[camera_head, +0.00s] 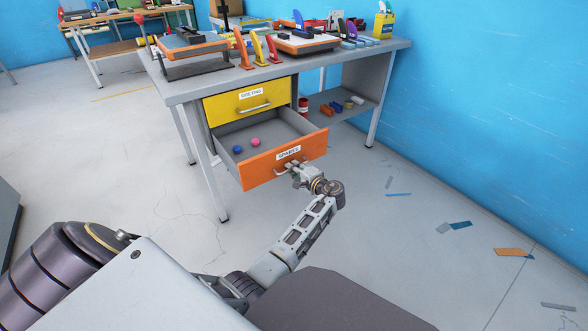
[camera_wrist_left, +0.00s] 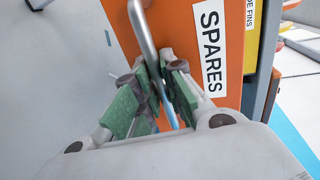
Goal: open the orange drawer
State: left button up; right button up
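The orange drawer (camera_head: 262,174), labelled "SPARES", stands pulled out from the grey workbench, below a closed yellow drawer. Its grey inside shows, with a blue ball (camera_head: 238,149) and a pink ball (camera_head: 255,141) on the floor of it. My left gripper (camera_head: 299,171) is at the front of the orange drawer. In the left wrist view its green-padded fingers (camera_wrist_left: 163,92) are shut around the drawer's metal handle (camera_wrist_left: 143,32), beside the "SPARES" label. My right gripper is not in view.
The yellow drawer (camera_head: 222,108) is shut. The grey workbench (camera_head: 390,48) carries boards, coloured fins and a yellow box (camera_head: 384,26). Its lower shelf (camera_head: 352,111) holds small items. A blue wall (camera_head: 500,90) stands to the right. The floor in front is mostly clear, with flat scraps at right.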

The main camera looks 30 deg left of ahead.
pick_arm(q)
grip_shut()
jog(key=shift+a, duration=0.1)
jog(key=x, duration=0.3)
jog(key=shift+w+a+r, duration=0.1)
jog(key=shift+a+r, duration=0.05)
jog(key=shift+r, duration=0.15)
jog(key=o, duration=0.6)
grip_release()
jog(key=shift+v, duration=3.75)
jog(key=shift+f, duration=0.1)
